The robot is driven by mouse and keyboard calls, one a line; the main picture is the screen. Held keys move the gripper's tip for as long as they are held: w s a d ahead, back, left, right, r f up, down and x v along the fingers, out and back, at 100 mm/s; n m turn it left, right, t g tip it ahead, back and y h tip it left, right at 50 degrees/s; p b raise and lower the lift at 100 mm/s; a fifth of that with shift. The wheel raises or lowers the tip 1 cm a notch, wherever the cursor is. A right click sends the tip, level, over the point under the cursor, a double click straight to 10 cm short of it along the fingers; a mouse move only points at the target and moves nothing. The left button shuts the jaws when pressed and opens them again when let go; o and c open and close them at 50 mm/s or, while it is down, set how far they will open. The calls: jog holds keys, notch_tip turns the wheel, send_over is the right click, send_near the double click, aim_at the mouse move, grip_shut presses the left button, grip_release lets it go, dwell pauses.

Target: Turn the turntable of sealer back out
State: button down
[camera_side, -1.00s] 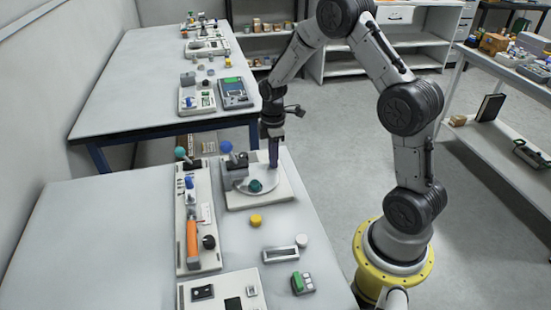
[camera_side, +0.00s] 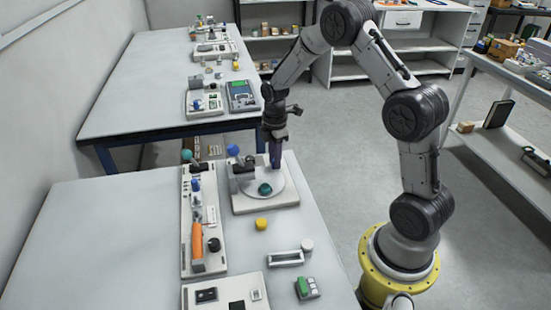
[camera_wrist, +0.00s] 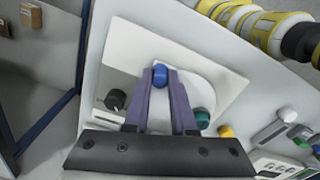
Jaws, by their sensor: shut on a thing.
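The sealer (camera_side: 284,204) is a pale base plate near the far right edge of the near table, with a grey upright part (camera_side: 240,180) and a blue ball (camera_side: 233,150) at its left. Its round white turntable (camera_side: 283,190) carries a dark teal piece (camera_side: 265,189), which also shows in the wrist view (camera_wrist: 202,119). My gripper (camera_side: 275,166) points down over the far part of the turntable. In the wrist view its purple fingers (camera_wrist: 161,78) are shut on a small blue peg (camera_wrist: 160,73). The peg's foot is hidden.
A long device with an orange handle (camera_side: 197,243) stands left of the sealer. A yellow piece (camera_side: 262,223), a grey frame (camera_side: 287,258) and a green-topped block (camera_side: 306,288) lie in front. The near table's left (camera_side: 110,230) is bare.

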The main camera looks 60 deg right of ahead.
jog(key=shift+w+r, duration=0.2)
jog(key=c, duration=0.9)
grip_release()
jog(key=shift+o, duration=0.8)
jog(key=shift+s+f, duration=0.1)
notch_tip(320, 180, up, 14)
jog(key=shift+f, duration=0.1)
